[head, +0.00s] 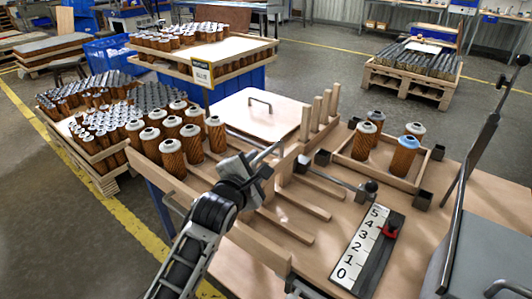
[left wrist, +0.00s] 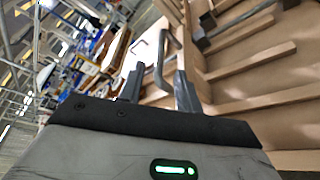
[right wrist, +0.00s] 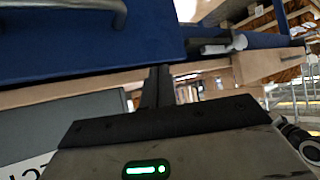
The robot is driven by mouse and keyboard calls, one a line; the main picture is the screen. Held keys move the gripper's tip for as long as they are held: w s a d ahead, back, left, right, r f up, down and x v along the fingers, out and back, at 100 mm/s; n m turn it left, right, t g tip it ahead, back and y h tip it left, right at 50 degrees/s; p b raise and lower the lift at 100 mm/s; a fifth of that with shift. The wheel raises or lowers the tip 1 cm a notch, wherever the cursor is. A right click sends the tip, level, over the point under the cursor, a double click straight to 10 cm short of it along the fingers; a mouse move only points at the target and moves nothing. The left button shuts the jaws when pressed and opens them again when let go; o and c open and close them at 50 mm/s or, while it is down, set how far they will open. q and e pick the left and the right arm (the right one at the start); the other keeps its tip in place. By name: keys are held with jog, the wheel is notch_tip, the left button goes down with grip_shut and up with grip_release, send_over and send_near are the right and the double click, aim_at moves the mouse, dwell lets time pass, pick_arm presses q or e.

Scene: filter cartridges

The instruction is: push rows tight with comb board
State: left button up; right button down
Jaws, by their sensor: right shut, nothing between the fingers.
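The flat board with a grey handle (head: 262,112) lies beyond my left gripper; I take it for the comb board. A row of upright wooden prongs (head: 318,112) stands at its right. My left gripper (head: 268,158) is over the table, short of the board. Orange filter cartridges (head: 172,158) with pale caps stand in rows at the left. My right gripper (right wrist: 159,88) has its fingers together and empty; I cannot make it out in the head view.
Wooden slats (head: 283,224) lie on the table (head: 240,268). A numbered scale (head: 362,245) with a red knob lies in front. Cartridge-filled pallets (head: 120,183) stand left; a raised tray (head: 250,58) stands behind.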

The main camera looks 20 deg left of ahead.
aim_at(263, 157)
pick_arm(q)
jog(key=x, duration=0.7)
jog(key=shift+w+f, duration=0.1)
jog(key=shift+w, duration=0.2)
grip_shut()
